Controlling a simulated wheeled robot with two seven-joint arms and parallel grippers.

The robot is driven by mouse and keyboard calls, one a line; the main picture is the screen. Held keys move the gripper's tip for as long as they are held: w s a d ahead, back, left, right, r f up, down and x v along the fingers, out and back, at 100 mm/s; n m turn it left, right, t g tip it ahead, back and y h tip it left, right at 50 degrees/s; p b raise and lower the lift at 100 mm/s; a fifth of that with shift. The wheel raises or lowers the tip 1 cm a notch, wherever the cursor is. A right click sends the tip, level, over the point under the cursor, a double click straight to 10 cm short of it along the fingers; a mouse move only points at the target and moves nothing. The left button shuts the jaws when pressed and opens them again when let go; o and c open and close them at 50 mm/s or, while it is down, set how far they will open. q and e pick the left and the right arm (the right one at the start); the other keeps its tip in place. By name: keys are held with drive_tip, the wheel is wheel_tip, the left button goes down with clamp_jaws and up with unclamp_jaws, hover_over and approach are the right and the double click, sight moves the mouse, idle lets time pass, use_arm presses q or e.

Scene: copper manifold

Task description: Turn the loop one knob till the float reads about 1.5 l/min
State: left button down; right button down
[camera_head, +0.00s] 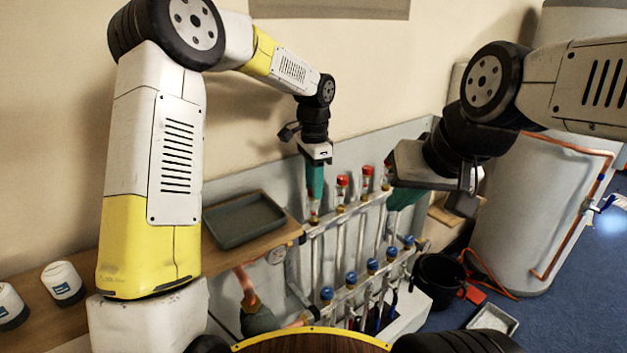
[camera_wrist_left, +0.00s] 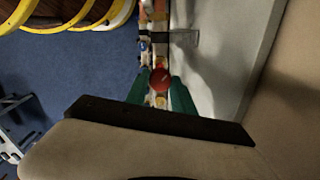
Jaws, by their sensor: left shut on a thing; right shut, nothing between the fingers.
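The manifold (camera_head: 349,228) stands against the wall with a row of red knobs along its top bar and blue caps along its lower bar. My left gripper (camera_head: 315,194) reaches down at the left end of the top row. Its green fingers are shut on a red knob (camera_wrist_left: 160,79), seen between the fingertips in the left wrist view; the fingers hide this knob in the head view. The float and scale below it are too small to read. My right gripper (camera_head: 402,198) is shut and empty beyond the right end of the top row, partly hidden by its wrist.
More red knobs (camera_head: 342,181) stand close to the right of my left gripper. A dark tray (camera_head: 243,219) lies on the wooden shelf at left. A black bucket (camera_head: 438,283) and a large grey tank (camera_head: 520,215) stand at right.

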use_arm(q)
drive_tip(key=shift+n, duration=1.1)
drive_tip(key=c, duration=1.1)
unclamp_jaws()
drive_tip(key=shift+r, duration=3.95)
